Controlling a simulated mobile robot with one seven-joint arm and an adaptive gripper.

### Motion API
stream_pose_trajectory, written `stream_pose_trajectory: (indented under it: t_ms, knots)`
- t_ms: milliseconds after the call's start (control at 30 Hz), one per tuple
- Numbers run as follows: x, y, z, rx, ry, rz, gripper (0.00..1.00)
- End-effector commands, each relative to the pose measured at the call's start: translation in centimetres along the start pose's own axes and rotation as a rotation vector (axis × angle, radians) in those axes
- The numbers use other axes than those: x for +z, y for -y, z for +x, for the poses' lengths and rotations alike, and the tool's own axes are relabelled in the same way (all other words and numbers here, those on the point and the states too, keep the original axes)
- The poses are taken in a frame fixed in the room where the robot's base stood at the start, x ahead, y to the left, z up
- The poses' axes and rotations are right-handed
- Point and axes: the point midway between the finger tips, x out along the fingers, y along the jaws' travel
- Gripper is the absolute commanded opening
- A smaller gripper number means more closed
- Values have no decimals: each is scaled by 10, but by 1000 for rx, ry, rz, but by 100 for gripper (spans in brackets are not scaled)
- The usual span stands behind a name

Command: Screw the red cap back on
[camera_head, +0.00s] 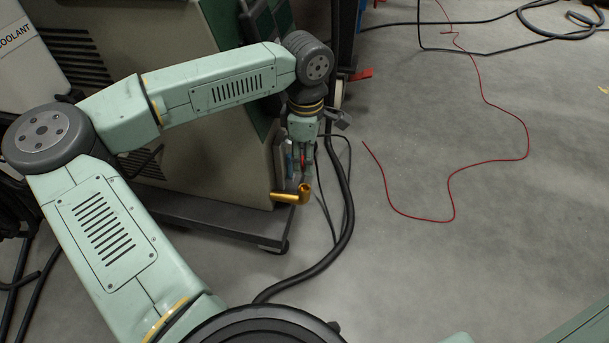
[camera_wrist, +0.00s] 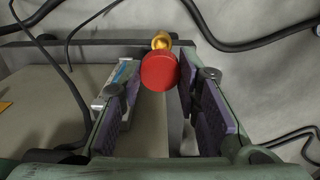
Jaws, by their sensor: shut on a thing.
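The red cap (camera_wrist: 159,71) is a round disc between my fingertips in the wrist view. My gripper (camera_wrist: 158,82) is shut on it, with a dark purple pad on each side. A brass fitting (camera_wrist: 161,41) shows just beyond the cap's far edge. In the head view my gripper (camera_head: 303,174) points down over the brass elbow pipe (camera_head: 289,197), which sticks out from the machine's side and ends in an upturned mouth. The cap is mostly hidden by my fingers there. I cannot tell whether the cap touches the pipe's mouth or sits apart from it.
The beige and green machine (camera_head: 215,165) stands close on the left of my gripper. A thick black hose (camera_head: 347,205) runs along the floor beside it. A red wire (camera_head: 451,190) lies on the grey floor at right, with much open floor around it.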

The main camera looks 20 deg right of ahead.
Motion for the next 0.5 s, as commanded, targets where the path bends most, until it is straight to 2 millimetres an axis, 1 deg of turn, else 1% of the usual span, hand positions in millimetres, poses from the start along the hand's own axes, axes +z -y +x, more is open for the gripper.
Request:
stream_pose_trajectory:
  t_ms: [33,267,500]
  knots:
    - [-1,1,10,1,3,7,8]
    - [-2,2,20,1,4,16,8]
    - [-1,2,42,0,4,15,8]
